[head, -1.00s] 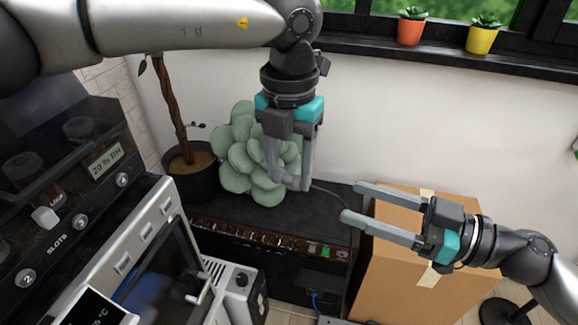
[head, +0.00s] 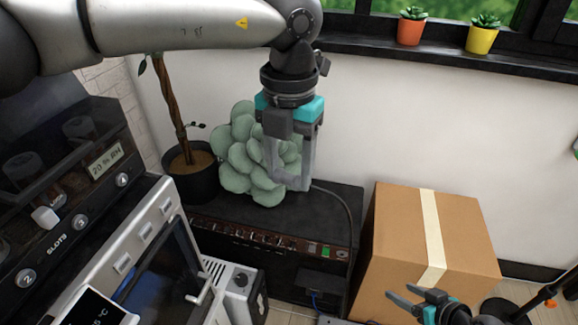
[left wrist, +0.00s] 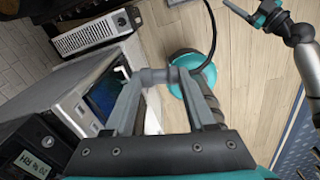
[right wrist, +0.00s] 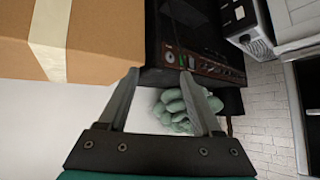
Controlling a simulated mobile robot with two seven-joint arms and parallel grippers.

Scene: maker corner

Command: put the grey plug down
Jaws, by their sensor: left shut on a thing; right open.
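The grey plug (left wrist: 156,76) is pinched between the fingertips of my left gripper (left wrist: 148,78), seen in the left wrist view. In the head view the left gripper (head: 290,182) hangs in front of a pale green leafy plant, above the black amplifier (head: 275,225). The plug is hard to tell from the grey fingers there. A dark cable (head: 346,212) runs from beside the fingertips down past the amplifier's right side. My right gripper (head: 400,292) is open and empty, low in front of the cardboard box (head: 400,225).
A silver oven-like machine (head: 155,250) is at the left. Two small potted plants stand on the windowsill (head: 370,45). A teal rounded object (left wrist: 188,82) shows below the left gripper.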

